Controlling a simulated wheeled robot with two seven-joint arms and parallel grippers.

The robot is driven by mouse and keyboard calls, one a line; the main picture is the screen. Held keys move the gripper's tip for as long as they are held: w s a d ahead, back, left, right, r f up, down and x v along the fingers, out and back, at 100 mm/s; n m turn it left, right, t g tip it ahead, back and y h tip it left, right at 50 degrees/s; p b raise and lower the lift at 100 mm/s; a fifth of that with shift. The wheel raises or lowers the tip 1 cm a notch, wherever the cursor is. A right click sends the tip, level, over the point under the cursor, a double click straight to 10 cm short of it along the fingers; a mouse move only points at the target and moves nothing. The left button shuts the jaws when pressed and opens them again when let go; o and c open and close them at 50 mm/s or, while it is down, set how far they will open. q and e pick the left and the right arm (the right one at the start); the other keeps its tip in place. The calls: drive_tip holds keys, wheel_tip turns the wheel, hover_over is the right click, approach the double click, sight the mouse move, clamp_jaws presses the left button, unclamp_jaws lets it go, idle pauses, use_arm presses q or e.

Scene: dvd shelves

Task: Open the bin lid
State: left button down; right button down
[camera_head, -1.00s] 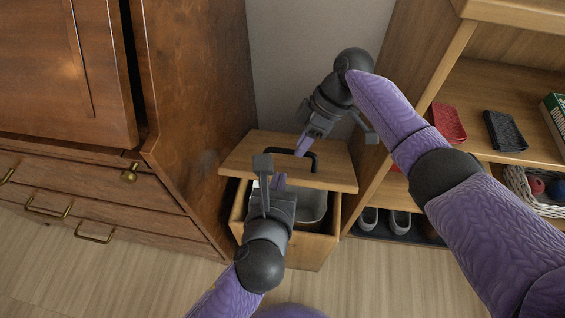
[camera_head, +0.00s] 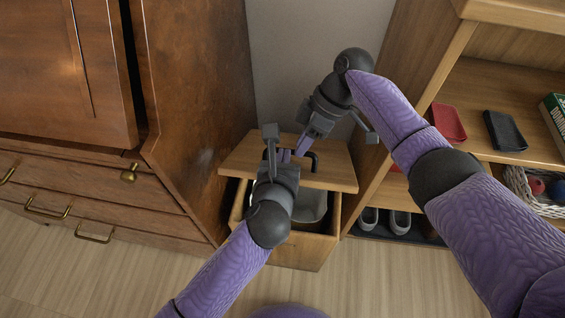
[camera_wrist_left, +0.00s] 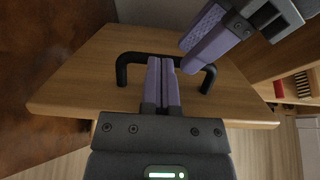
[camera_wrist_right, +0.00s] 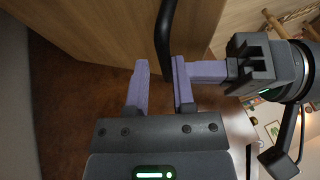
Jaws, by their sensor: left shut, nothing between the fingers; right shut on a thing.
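The wooden bin (camera_head: 300,252) stands between the cabinet and the shelves, with a grey container (camera_head: 313,207) visible inside. Its wooden lid (camera_head: 335,172) covers the rear, while the front of the opening shows; I cannot tell whether it is tilted or shifted. The black lid handle (camera_head: 315,160) also shows in the left wrist view (camera_wrist_left: 126,60). My right gripper (camera_head: 303,146) is shut on the handle, at its right part in the left wrist view. My left gripper (camera_head: 285,155) is shut and empty, its fingertips over the lid by the middle of the handle (camera_wrist_left: 162,60).
A brown wooden cabinet (camera_head: 190,90) with drawers stands close on the left. Wooden shelves (camera_head: 480,85) on the right hold a red tray (camera_head: 448,123), a black tray (camera_head: 505,131), a basket and shoes (camera_head: 400,222). A grey wall (camera_head: 300,50) is behind. The floor (camera_head: 110,265) in front is clear.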

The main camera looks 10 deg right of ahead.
use_arm(q)
drive_tip(key=shift+w+f, duration=0.1)
drive_tip(key=shift+f, duration=0.1)
use_arm(e)
drive_tip(key=c, duration=0.7)
unclamp_jaws()
drive_tip(key=shift+w+d+f, duration=0.2)
drive_tip(key=shift+w+f, duration=0.05)
drive_tip(key=shift+f, duration=0.05)
drive_tip(key=shift+o, duration=0.2)
drive_tip(key=shift+r, duration=0.15)
